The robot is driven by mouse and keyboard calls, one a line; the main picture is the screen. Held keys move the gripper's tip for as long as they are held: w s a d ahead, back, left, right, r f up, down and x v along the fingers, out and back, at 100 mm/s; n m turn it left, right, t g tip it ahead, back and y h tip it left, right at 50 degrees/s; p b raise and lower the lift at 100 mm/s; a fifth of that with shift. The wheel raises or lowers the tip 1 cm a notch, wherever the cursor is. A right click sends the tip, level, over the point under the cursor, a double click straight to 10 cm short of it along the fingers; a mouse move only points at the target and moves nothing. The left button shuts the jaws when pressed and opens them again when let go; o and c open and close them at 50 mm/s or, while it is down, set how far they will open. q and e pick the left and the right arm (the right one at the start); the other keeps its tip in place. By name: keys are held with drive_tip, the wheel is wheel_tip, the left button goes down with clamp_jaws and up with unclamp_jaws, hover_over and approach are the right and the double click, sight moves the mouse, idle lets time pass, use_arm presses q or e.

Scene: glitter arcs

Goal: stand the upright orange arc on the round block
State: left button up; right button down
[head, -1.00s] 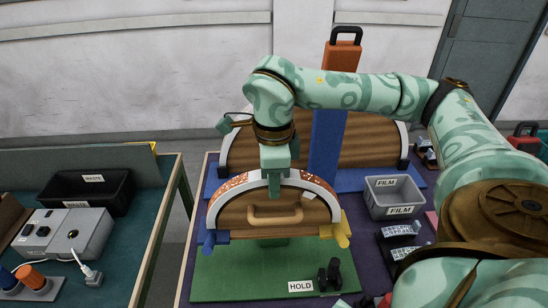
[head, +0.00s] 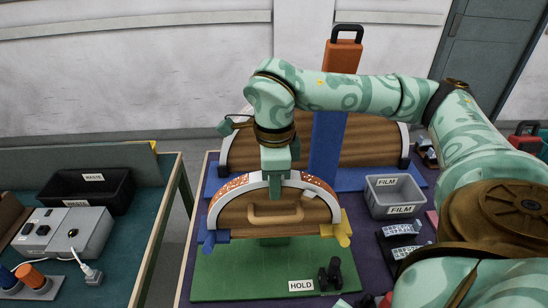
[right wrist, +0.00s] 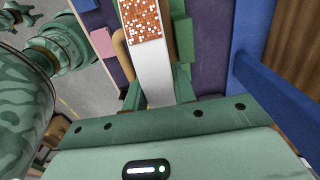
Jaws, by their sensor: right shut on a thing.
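The upright arc is a white curved band with orange glitter pieces (head: 231,188) at its left and right. It stands over the curved top of the round wooden block (head: 235,217), which has a wooden handle on its face. I cannot tell whether arc and block touch all along. My right gripper (head: 274,187) points down and is shut on the arc's top middle, hiding part of it. In the right wrist view the white band (right wrist: 152,75) runs between my fingers, with an orange glitter piece (right wrist: 142,20) beyond. My left gripper is not in view.
The block stands on a green board (head: 225,280) between a blue piece (head: 208,240) and a yellow piece (head: 343,232). A larger wooden arch (head: 375,140) and a blue post (head: 326,145) stand behind. A grey FILM bin (head: 392,197) is at right. A black WASTE bin (head: 85,190) is on the left table.

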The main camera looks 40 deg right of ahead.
drive_tip(key=shift+f, duration=0.3)
idle(0.5)
drive_tip(key=c, duration=0.7)
unclamp_jaws()
drive_tip(key=shift+o, duration=0.2)
wheel_tip(320, 180, up, 8)
drive_tip(key=p, duration=0.8)
